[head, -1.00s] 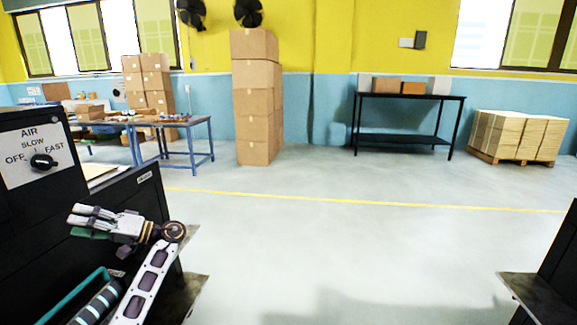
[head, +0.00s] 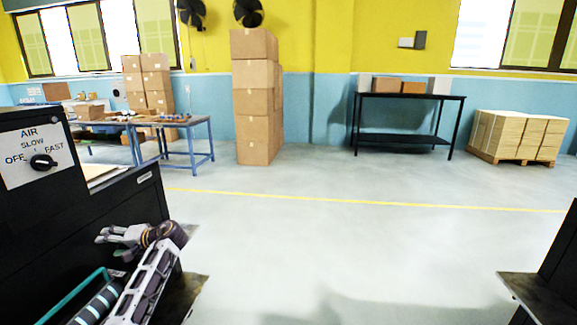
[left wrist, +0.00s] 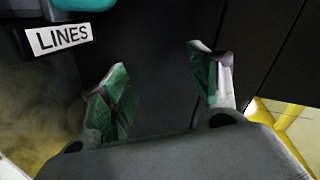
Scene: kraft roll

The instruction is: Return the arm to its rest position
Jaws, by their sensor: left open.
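My left gripper (head: 112,240) is at the lower left of the head view, in front of the black machine (head: 95,215). In the left wrist view its two green-padded fingers (left wrist: 160,88) stand apart with nothing between them. Behind them is a dark panel, and a white label reading "LINES" (left wrist: 60,38) is at the upper left. My left arm comes up from the bottom edge, bent at the wrist. My right gripper is in neither view.
The machine carries an air dial plate (head: 35,155) and a teal bar (head: 75,295). Another dark machine edge (head: 545,285) is at the lower right. The floor between is clear. A stack of cartons (head: 256,100), a black table (head: 405,97) and a loaded pallet (head: 518,135) stand far back.

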